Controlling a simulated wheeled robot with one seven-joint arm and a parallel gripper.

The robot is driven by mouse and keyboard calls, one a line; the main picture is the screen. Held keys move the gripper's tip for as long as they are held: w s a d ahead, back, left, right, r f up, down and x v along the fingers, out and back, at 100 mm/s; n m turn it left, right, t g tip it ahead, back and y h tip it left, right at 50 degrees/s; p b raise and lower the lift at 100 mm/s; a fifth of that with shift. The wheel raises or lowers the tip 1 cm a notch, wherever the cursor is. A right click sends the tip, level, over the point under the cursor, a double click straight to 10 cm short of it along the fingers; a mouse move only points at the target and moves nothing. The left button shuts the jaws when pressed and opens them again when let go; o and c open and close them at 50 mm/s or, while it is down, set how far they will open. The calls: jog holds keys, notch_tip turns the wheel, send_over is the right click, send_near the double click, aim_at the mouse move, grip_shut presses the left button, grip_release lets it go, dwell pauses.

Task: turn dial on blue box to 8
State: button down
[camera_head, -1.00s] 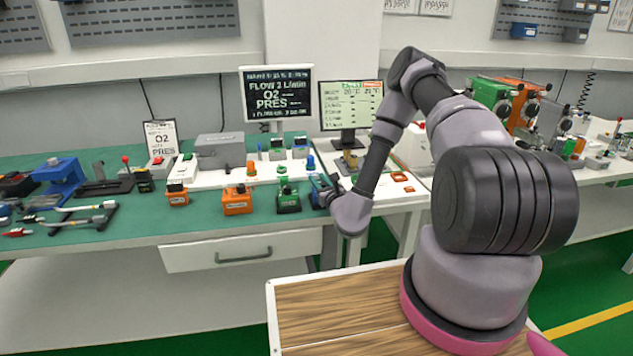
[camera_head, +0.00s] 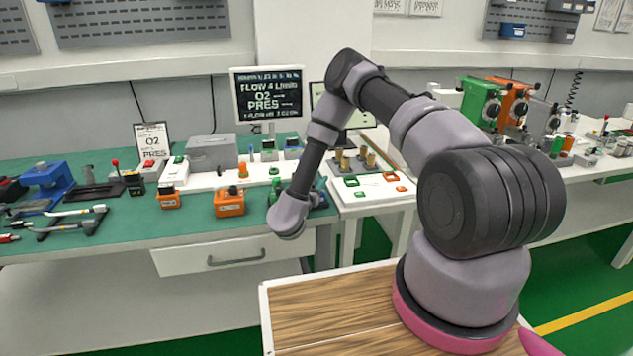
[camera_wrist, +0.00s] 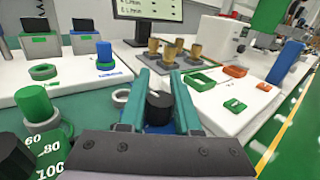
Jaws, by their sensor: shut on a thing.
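The blue box (camera_wrist: 160,129) shows in the wrist view low between my gripper's teal fingers, largely covered by them. Its black dial (camera_wrist: 159,107) stands up between the fingers. My gripper (camera_wrist: 159,88) is shut on this dial. No dial number or pointer can be read on the blue box.
A green box (camera_wrist: 42,117) with a black dial and a scale reading 60, 80, 100 stands left of the gripper. An orange box (camera_head: 229,203) sits farther left. A dark monitor (camera_head: 267,93) stands behind. A white board (camera_head: 372,194) with green and orange frames lies right.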

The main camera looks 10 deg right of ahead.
jog(key=shift+d+m+g+h, duration=0.1)
jog(key=shift+m+g+h, duration=0.3)
jog(key=shift+h, duration=0.1)
jog(key=c, duration=0.6)
grip_release()
jog(key=shift+s, duration=0.15)
